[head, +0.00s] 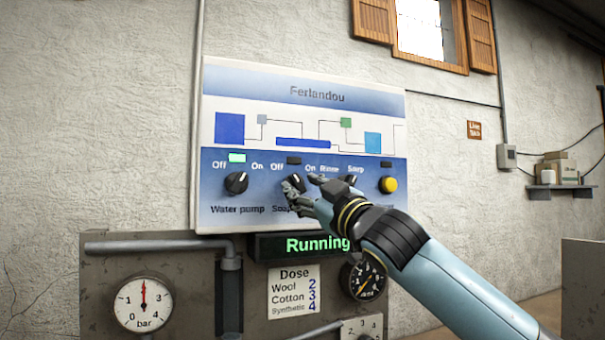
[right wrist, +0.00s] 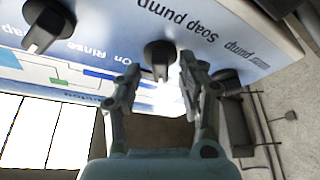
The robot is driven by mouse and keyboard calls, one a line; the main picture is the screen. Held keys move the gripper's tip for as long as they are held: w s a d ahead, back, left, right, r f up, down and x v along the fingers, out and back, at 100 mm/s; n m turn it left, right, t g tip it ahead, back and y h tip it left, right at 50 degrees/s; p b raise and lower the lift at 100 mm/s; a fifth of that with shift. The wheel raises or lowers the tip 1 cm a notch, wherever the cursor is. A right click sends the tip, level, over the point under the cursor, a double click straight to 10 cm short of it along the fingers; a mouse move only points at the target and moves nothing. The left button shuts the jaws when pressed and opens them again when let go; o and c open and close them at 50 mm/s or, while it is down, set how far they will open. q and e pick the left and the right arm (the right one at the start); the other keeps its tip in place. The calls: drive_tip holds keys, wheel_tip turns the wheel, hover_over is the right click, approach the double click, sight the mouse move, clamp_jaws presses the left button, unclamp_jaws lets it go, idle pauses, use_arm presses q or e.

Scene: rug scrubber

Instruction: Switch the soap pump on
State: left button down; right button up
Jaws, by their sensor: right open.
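The soap pump knob (head: 295,181) is a dark round knob in the middle of the control panel (head: 305,90), between "Off" and "On" marks. The lamp (head: 293,160) above it is dark. My right gripper (head: 304,185) is open at this knob, and its fingers hide part of the knob and its label. In the right wrist view the soap pump knob (right wrist: 158,50) lies between the two open fingertips (right wrist: 160,64), with gaps on both sides. Its pointer angle is hard to read in the head view. My left gripper is not in view.
The water pump knob (head: 236,182) is to the left, its lamp (head: 237,157) lit green. The rinse/soap knob (right wrist: 46,27) and yellow button (head: 388,184) are to the right. Below are a "Running" display (head: 300,245), a dose card (head: 294,291) and gauges.

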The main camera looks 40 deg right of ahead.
drive_tip(key=shift+w+r, duration=0.15)
drive_tip(key=shift+w, duration=0.3)
drive_tip(key=shift+r, duration=0.1)
clamp_jaws()
